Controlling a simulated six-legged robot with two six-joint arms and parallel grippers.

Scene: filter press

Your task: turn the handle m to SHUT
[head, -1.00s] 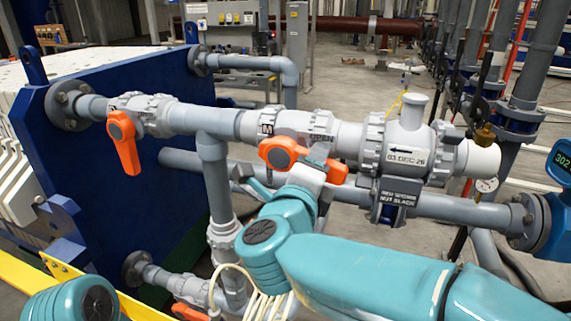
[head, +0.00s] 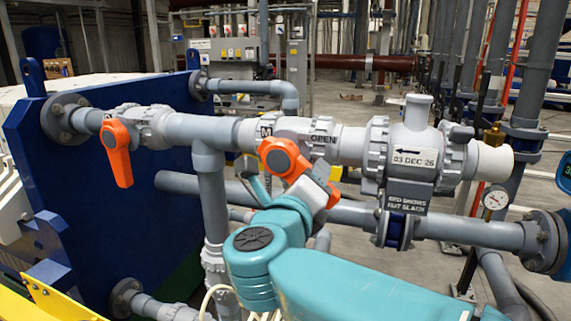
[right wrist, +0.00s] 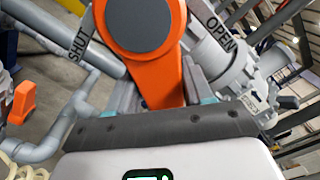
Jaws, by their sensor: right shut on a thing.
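The orange handle m (head: 281,156) sits on a grey valve marked M, with an OPEN label (head: 323,139) to its upper right. Its lever slants down to the right in the head view. My right gripper (head: 316,184) is shut on the lever's outer part. In the right wrist view, the handle (right wrist: 165,77) runs between the fingers of my right gripper (right wrist: 163,93). There the SHUT label (right wrist: 82,40) is left of the hub and the OPEN label (right wrist: 220,34) right of it. The SHUT label is hidden in the head view. My left gripper is not in view.
Another orange handle (head: 117,150) hangs down on the valve at the left. A horizontal grey pipe (head: 440,231) passes behind and below my right gripper. A tag (head: 404,203) and a gauge (head: 495,198) are to the right. A blue plate (head: 110,220) stands at the left.

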